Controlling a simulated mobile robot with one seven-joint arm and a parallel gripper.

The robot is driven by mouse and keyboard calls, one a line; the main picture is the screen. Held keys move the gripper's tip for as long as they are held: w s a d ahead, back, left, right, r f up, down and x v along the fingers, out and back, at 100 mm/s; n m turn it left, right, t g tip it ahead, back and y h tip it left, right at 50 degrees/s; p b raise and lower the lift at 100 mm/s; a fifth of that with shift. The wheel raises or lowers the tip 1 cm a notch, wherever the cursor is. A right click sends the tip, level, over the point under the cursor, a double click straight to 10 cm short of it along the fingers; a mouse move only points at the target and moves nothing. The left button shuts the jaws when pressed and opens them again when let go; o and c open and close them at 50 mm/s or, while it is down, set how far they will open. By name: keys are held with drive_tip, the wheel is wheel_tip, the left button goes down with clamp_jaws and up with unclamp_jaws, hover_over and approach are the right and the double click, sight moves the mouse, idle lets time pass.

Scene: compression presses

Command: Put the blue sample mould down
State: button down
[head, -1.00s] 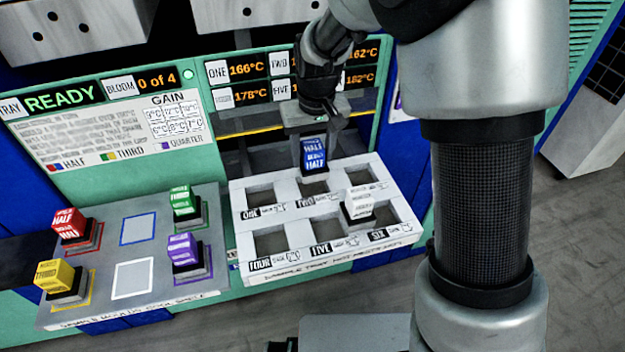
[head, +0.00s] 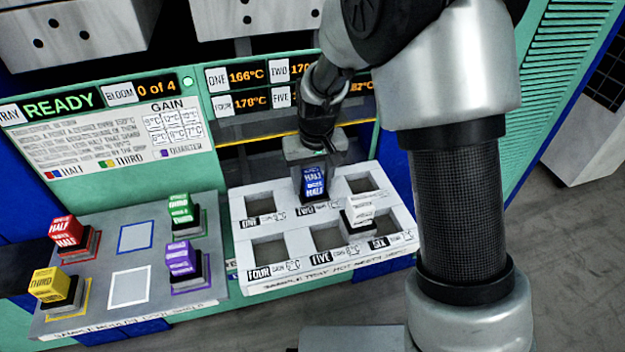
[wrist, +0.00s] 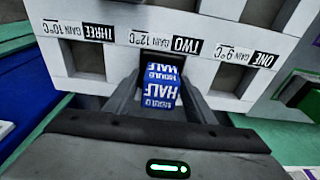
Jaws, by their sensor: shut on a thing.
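The blue sample mould (head: 315,184), marked HALF, is at the slot labelled TWO in the white sample tray (head: 284,223). My gripper (head: 314,170) is shut on it from above. In the wrist view the mould (wrist: 161,88) stands between the two fingers of my gripper (wrist: 160,100), over the TWO slot and beside its label. The mould's base is hidden, so I cannot tell whether it touches the slot floor. On the grey shelf (head: 78,300), a blue-outlined square (head: 136,237) is empty.
A white mould (head: 359,214) stands at slot SIX, close by. Slots ONE, THREE, FOUR and FIVE look empty. Red (head: 66,235), yellow (head: 50,286), green (head: 180,211) and purple (head: 181,260) moulds stand on the shelf. The press front rises behind the tray.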

drive_tip(key=c, duration=0.8)
unclamp_jaws()
drive_tip(key=r, duration=0.4)
drive_tip(key=s+r+p, duration=0.1)
drive_tip(key=r, duration=0.2)
drive_tip(key=r+p, duration=0.1)
drive_tip(key=r, duration=0.3)
drive_tip(key=shift+s+d+r, duration=0.25)
drive_tip(key=shift+s+r, duration=0.05)
drive_tip(key=shift+s, duration=0.05)
drive_tip(key=s+d+r+m+t, duration=0.2)
drive_tip(key=s+d+r, duration=0.6)
drive_tip(key=s+r, duration=0.25)
drive_tip(key=shift+m+t, duration=0.6)
drive_tip(key=shift+t, duration=0.3)
drive_tip(key=s+d, duration=0.2)
drive_tip(key=s, duration=0.1)
drive_tip(key=s+d+r, duration=0.1)
drive_tip(key=s+d, duration=0.1)
drive_tip(key=s, duration=0.2)
drive_tip(key=s+d, duration=0.2)
drive_tip(key=s, duration=0.2)
drive_tip(key=shift+r, duration=0.4)
